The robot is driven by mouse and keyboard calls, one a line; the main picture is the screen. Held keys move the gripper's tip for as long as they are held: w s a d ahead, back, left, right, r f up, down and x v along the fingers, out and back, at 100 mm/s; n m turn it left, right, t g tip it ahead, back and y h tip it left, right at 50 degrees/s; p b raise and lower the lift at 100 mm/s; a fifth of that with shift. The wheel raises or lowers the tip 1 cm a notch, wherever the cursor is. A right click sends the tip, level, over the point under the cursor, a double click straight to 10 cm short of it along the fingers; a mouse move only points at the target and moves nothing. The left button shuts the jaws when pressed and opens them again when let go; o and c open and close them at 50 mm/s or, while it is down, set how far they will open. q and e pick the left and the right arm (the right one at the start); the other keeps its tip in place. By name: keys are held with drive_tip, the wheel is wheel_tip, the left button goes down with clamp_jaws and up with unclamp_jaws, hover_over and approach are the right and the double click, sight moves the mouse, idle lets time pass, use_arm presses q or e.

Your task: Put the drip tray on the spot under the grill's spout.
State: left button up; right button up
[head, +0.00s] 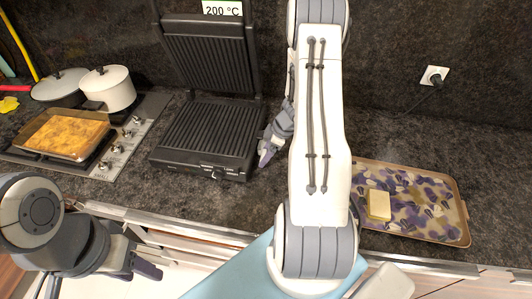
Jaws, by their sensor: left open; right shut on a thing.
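The black grill (206,136) stands open on the dark counter, its ribbed lid raised at the back. I cannot make out its spout or the spot under it. My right gripper (266,153) points down beside the grill's front right corner, partly covered by my own arm. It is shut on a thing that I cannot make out. I see no clear drip tray; it may be hidden by my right gripper or arm. My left gripper (141,270) is open and empty in front of the counter's edge, at the lower left.
A patterned tray (447,222) with a pale block (379,204) on it lies at the right. At the left, a hob (133,140) bears pots (108,90) and a brown-topped pan (62,137). A socket (434,76) with a plugged cable is at the back right.

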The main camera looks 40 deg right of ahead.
drive_tip(key=shift+f, duration=0.15)
drive_tip(key=o, duration=1.2)
drive_tip(key=p+v, duration=0.1)
drive_tip(key=v, duration=1.1)
drive_tip(key=w+a+r+m+t+h, duration=0.1)
drive_tip(key=w+a+r+t+h, duration=0.3)
drive_tip(key=w+a+r, duration=1)
drive_tip(key=s+a+g, duration=0.2)
drive_tip(key=s+a, duration=0.5)
drive_tip(key=s, duration=0.3)
drive_tip(key=s+a+g+y, duration=0.1)
drive_tip(key=s+a+g, duration=0.2)
drive_tip(key=s+a, duration=0.5)
drive_tip(key=s+a+g+y, duration=0.1)
drive_tip(key=s+a+g, duration=0.1)
drive_tip(key=s+a, duration=0.5)
drive_tip(key=s, duration=0.6)
drive_tip(key=shift+s+a+f, duration=0.4)
